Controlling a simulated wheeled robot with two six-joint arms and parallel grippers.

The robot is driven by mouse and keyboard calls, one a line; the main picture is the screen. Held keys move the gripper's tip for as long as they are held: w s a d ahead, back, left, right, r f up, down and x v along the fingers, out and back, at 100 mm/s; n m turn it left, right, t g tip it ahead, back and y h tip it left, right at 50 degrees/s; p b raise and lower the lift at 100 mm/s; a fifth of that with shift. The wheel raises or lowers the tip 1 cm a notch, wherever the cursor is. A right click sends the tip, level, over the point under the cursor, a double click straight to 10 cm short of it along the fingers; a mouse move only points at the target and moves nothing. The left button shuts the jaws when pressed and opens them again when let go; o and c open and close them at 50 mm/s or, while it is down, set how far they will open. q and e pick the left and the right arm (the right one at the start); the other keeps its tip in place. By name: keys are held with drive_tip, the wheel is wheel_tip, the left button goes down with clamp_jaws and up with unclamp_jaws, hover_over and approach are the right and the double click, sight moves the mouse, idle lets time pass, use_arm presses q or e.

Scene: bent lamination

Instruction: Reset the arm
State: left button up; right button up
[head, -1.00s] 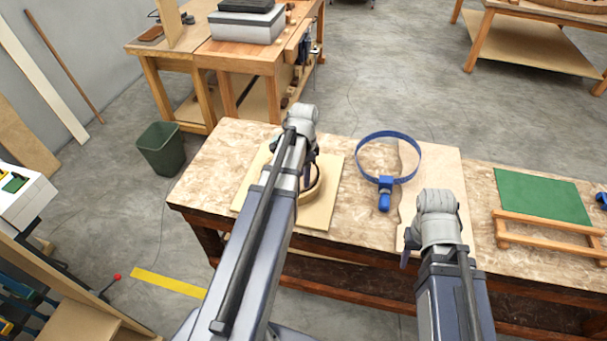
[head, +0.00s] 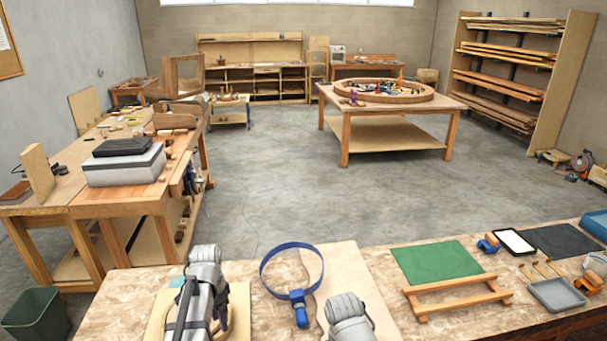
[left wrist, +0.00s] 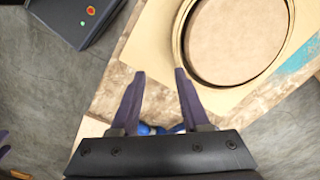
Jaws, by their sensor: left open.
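My left arm (head: 203,290) shows at the bottom of the head view, over a plywood board (head: 158,318) on the near bench. Its gripper (left wrist: 160,72) shows in the left wrist view with its two dark fingers apart and nothing between them. A round wooden form with a bent ring (left wrist: 238,40) lies on the board, beyond the fingers to the upper right and apart from them. In the head view my arm hides most of this form. My right arm (head: 348,317) shows only as a grey joint at the bottom edge; its gripper is out of view.
A blue band clamp (head: 300,297) lies on the near bench between my arms, partly on a pale board (head: 340,268). A green mat (head: 437,262), a wooden frame (head: 458,295) and a grey tray (head: 556,295) are to the right. Open floor (head: 300,200) lies beyond.

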use_arm(q)
drive_tip(key=s+d+n, duration=0.1)
drive_tip(key=s+d, duration=0.3)
drive_tip(key=d, duration=0.3)
drive_tip(key=s+d+n, duration=0.1)
drive_tip(key=s+d, duration=0.3)
drive_tip(key=d, duration=0.4)
drive_tip(key=s+d+n+y, duration=0.1)
drive_tip(key=s+d, duration=0.3)
drive_tip(key=d, duration=0.3)
drive_tip(key=shift+d+n, duration=0.2)
drive_tip(key=shift+n, duration=0.2)
